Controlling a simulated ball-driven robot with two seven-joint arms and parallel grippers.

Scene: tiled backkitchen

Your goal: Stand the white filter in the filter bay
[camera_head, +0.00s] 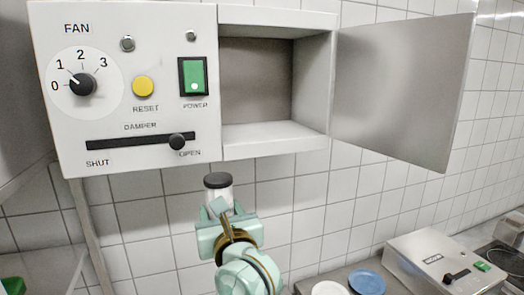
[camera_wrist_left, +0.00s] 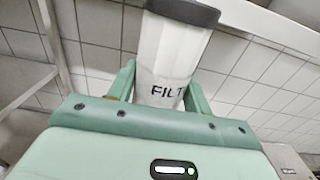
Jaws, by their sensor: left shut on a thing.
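The white filter (camera_head: 222,194), a cylinder with a dark cap, is upright below the wall unit. My left gripper (camera_head: 219,208) is shut on its lower part. In the left wrist view the filter (camera_wrist_left: 172,48) stands between the fingers of the gripper (camera_wrist_left: 160,88), cap up, with part of its "FILT" lettering showing. The filter bay (camera_head: 268,136) is the open box at the right of the control panel; it looks empty. The filter is below the bay and a little to its left, outside it. My right gripper is out of view.
The bay's grey door (camera_head: 400,92) stands open to the right. The control panel (camera_head: 118,120) has a fan knob, a yellow reset button, a green power switch and a damper slider. A steel appliance (camera_head: 440,262), a blue plate (camera_head: 367,282) and a white plate (camera_head: 329,288) lie below right.

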